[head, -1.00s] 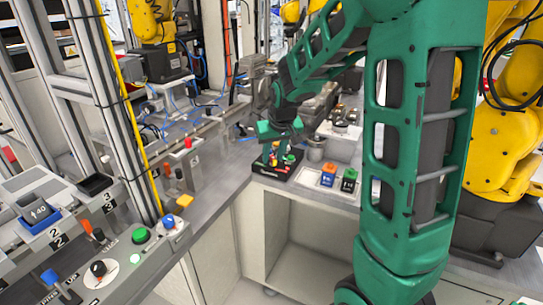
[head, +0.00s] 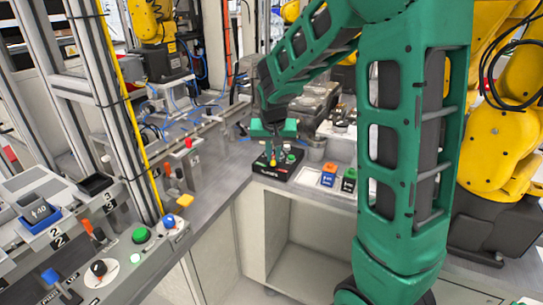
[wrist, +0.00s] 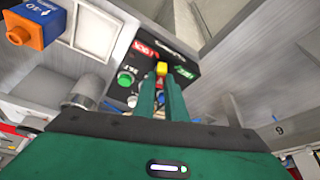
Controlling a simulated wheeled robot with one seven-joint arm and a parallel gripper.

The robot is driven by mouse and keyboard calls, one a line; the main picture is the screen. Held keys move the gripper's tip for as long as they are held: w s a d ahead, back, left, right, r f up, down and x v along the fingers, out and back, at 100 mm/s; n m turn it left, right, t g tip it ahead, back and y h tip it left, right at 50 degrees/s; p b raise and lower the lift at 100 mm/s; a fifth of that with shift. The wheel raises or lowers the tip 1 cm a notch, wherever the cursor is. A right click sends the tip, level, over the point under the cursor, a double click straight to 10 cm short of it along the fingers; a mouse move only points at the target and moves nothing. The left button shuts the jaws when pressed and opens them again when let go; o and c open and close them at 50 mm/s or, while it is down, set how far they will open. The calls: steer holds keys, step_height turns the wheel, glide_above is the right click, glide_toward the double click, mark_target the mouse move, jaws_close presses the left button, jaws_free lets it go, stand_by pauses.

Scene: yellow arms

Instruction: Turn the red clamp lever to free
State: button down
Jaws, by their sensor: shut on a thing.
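The clamp station is a black box (head: 281,172) on the grey bench, also seen in the wrist view (wrist: 190,51). It carries a red label reading LOCK (wrist: 146,49) and a green label (wrist: 187,72). The yellow end of the clamp lever (wrist: 161,69) shows right at my fingertips, and also in the head view (head: 273,158). My gripper (wrist: 170,80) reaches down over the box, its two green fingers close together and shut on the lever. The fingers hide most of the lever, so its red part and exact angle are unclear.
A green button (wrist: 125,78) sits beside the lever on the box. A blue-and-orange block (head: 328,174) and a green-and-black block (head: 349,180) stand to the right. A grey cylinder (wrist: 88,90) is close to my gripper. The bench front is clear.

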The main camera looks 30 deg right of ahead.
steer(key=m, duration=0.1)
steer(key=m+g+h, duration=0.1)
steer(key=m, duration=0.1)
steer(key=shift+w+a+m, duration=0.2)
steer(key=shift+a+m, duration=0.1)
steer(key=shift+a, duration=0.05)
steer(key=m+g, duration=0.1)
steer(key=m, duration=0.2)
steer(key=shift+w+m+h, duration=0.1)
steer(key=shift+m+h, duration=0.2)
steer(key=m+g, duration=0.1)
steer(key=m, duration=0.2)
steer(key=m+g, duration=0.1)
steer(key=m, duration=0.2)
steer(key=shift+w+g, duration=0.2)
steer(key=shift+g, duration=0.1)
steer(key=shift+m, duration=0.4)
steer(key=shift+r, duration=0.1)
steer(key=c, duration=1.8)
jaws_free()
steer(key=shift+d, duration=0.1)
